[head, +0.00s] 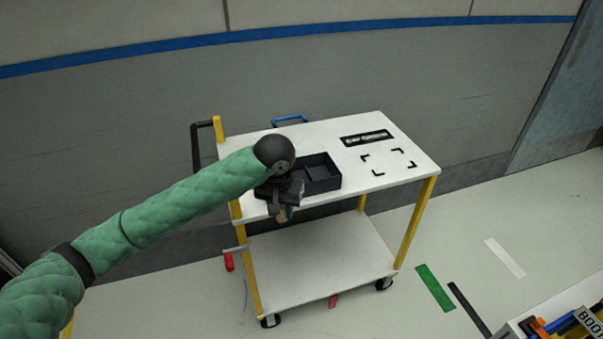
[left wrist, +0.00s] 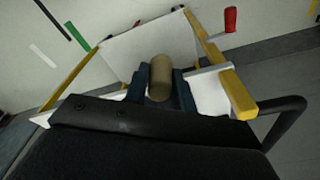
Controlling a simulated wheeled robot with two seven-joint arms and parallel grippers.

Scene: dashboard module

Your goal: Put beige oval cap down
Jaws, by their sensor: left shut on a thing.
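My left gripper (head: 283,212) is at the near left edge of a white cart's top (head: 355,148), beside a black divided tray (head: 322,172). It is shut on the beige oval cap (left wrist: 160,77), which shows between the dark fingers in the left wrist view. In the head view only a small tan piece of the cap shows below the fingers. The cap appears to be at or just past the cart's near edge; its exact height cannot be told. My right gripper is not in view.
The cart top has a black label strip (head: 367,138) and black corner marks (head: 388,161) around a clear area at the right. The lower shelf (head: 318,258) is empty. A black handle (head: 196,143) stands at the cart's left. A bin of coloured items (head: 560,325) is at the lower right.

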